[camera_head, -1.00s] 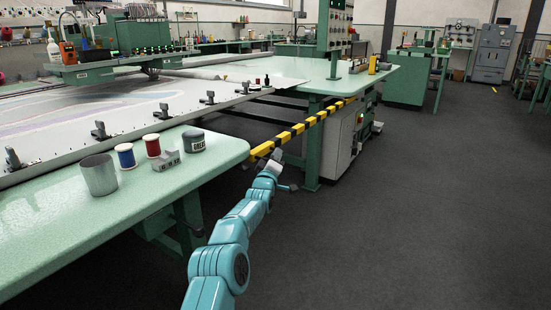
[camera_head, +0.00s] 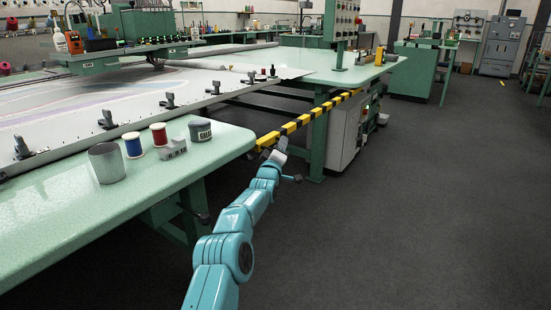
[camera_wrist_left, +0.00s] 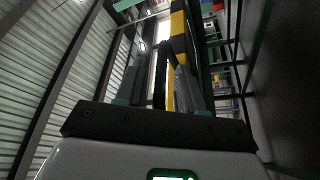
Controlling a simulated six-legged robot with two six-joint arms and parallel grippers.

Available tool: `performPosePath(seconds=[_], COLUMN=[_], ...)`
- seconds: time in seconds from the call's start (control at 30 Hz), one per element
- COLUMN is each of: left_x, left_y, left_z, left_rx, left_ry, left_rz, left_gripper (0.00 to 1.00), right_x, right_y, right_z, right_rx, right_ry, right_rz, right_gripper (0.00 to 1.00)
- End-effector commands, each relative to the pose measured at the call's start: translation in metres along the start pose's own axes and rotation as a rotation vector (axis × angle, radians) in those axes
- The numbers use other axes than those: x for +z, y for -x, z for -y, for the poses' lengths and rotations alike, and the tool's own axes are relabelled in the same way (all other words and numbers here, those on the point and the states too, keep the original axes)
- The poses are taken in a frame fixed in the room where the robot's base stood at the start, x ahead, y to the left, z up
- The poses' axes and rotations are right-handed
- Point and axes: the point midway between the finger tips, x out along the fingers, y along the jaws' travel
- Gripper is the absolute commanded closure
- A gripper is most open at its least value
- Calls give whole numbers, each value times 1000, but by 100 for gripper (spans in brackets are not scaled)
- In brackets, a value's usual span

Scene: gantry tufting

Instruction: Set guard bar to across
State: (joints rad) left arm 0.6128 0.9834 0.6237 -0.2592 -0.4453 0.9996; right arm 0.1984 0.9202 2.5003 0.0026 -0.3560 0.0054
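The guard bar (camera_head: 305,120) is a yellow and black striped bar. In the head view it spans the gap from the near green table's corner to the machine's far side. My left gripper (camera_head: 272,155) is at the bar's near end, just below it. In the left wrist view the bar (camera_wrist_left: 178,35) runs up and away between the two fingers of my left gripper (camera_wrist_left: 160,82). The fingers stand apart, with a narrow gap showing beside the left one; the right one is close to the bar. Firm contact cannot be made out. My right gripper is not in view.
The near green table (camera_head: 75,222) holds a metal cup (camera_head: 106,163), a blue spool (camera_head: 133,146), a red spool (camera_head: 159,135) and a dark jar (camera_head: 200,131). A grey cabinet (camera_head: 346,135) stands beyond the bar. The floor to the right is clear.

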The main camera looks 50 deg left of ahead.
Motion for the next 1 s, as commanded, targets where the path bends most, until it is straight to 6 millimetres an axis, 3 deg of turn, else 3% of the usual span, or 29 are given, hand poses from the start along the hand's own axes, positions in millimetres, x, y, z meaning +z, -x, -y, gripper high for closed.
performPosePath(seconds=[0.47,1.0], left_x=[0,-1], left_y=[45,138], left_z=[-1,-1], left_rx=[-2,-3], left_ry=[0,0], left_rz=[2,0], left_gripper=[62,62], right_x=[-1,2], right_y=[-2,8], right_z=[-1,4], right_rx=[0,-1], right_ry=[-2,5], right_rz=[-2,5], right_gripper=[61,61])
